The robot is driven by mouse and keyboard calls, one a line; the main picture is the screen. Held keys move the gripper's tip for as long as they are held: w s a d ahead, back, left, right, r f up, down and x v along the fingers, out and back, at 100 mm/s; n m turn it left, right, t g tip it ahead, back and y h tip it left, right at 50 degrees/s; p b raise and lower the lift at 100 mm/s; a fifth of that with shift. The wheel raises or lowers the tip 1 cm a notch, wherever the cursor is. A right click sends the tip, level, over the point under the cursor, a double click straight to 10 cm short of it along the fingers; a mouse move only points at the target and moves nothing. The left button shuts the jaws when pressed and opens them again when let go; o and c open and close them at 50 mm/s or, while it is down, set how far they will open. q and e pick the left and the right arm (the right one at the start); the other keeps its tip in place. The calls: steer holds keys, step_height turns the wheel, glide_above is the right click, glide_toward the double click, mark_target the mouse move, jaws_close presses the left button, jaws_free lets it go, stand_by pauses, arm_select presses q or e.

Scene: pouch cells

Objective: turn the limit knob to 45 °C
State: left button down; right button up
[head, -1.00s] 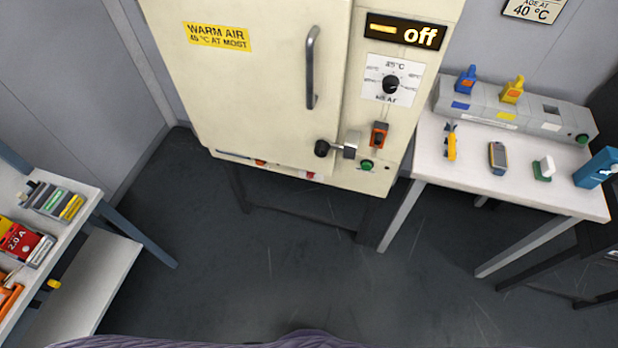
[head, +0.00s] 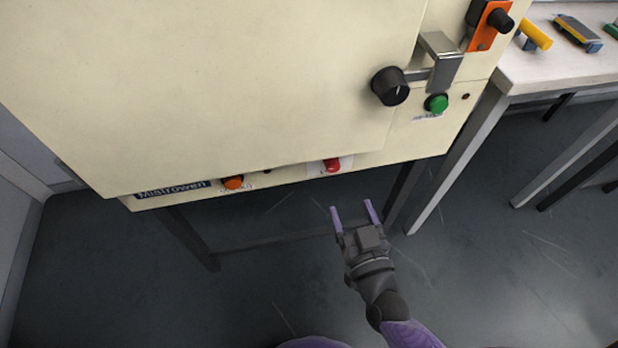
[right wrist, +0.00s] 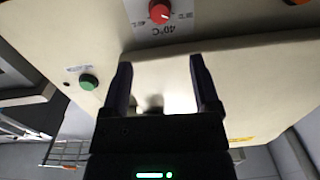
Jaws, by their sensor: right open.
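A red knob (head: 332,166) sits on a pale scale plate (head: 346,161) at the low front edge of the cream cabinet. The right wrist view shows the same red knob (right wrist: 159,12) at the top, with a white pointer line and "40 °C" printed on its plate, seen upside down. I take it as the limit knob; its exact setting is too small to read. My right gripper (head: 354,208) is open and empty, apart from the knob and nearer to me. Its two dark fingers (right wrist: 160,62) show in the right wrist view. My left gripper is not in view.
The cream cabinet (head: 200,80) fills the top. Its front carries a black handle knob (head: 391,86), a metal latch (head: 440,62), a green button (head: 436,103) and an orange button (head: 232,183). A white table (head: 560,65) stands at right. The floor around my gripper is clear.

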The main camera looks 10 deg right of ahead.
mark_target(334, 169)
steer(key=shift+h, duration=0.3)
steer(key=w+b, duration=0.1)
steer(key=w, duration=0.2)
steer(key=w+b, duration=0.1)
steer(key=w, duration=0.2)
steer(key=w+f+b, duration=0.1)
steer(key=w, duration=0.2)
steer(key=shift+w+a+f, duration=0.1)
steer(key=shift+w+a, duration=0.15)
steer(key=shift+a, duration=0.05)
steer(key=shift+w+b, duration=0.35)
steer(key=shift+w, duration=0.1)
steer(key=shift+c, duration=0.6)
steer(key=c, duration=0.7)
jaws_close()
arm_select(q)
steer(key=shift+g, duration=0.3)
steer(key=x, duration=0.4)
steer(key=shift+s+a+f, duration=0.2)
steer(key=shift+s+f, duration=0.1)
